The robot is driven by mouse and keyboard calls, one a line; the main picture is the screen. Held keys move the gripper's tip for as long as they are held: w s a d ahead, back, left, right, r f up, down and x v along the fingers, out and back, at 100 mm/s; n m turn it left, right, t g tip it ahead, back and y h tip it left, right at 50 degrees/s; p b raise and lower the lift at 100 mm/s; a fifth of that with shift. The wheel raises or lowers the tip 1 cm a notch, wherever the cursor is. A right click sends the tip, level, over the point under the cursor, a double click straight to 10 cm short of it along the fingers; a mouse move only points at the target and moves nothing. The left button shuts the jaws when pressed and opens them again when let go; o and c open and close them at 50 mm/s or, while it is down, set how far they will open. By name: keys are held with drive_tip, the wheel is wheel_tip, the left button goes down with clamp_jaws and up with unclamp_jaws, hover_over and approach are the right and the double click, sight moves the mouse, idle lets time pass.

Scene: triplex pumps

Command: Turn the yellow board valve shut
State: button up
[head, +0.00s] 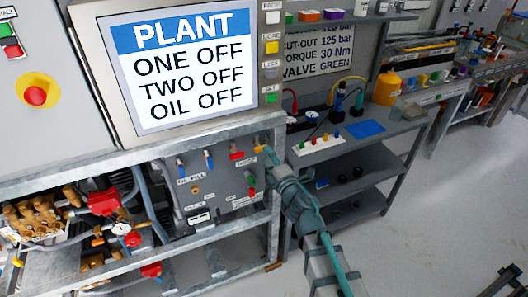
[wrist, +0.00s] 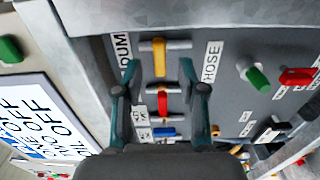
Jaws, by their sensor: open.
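The yellow board valve (wrist: 158,60) shows in the wrist view, between a label ending in "DUM" and one reading "HOSE". Its handle runs up and down in that picture, across a pale bar at its top. In the head view a small yellow bit (head: 258,149) shows at the panel's right edge, by my gripper's tip. My gripper (wrist: 160,88) is open and empty, with its two teal fingers apart. The yellow handle is just beyond the fingertips, near the middle of the gap; contact is not visible. My gripper (head: 268,152) partly hides that corner in the head view.
A red handle (wrist: 162,100) and a blue handle (wrist: 163,132) are in line with the yellow one, between my fingers. A green handle (wrist: 257,78) is to the right. A metal frame rail (head: 150,163) edges the board. A grey shelf bench (head: 350,150) stands right.

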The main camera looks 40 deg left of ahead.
drive_tip(key=v, duration=0.7)
drive_tip(key=shift+d, duration=0.1)
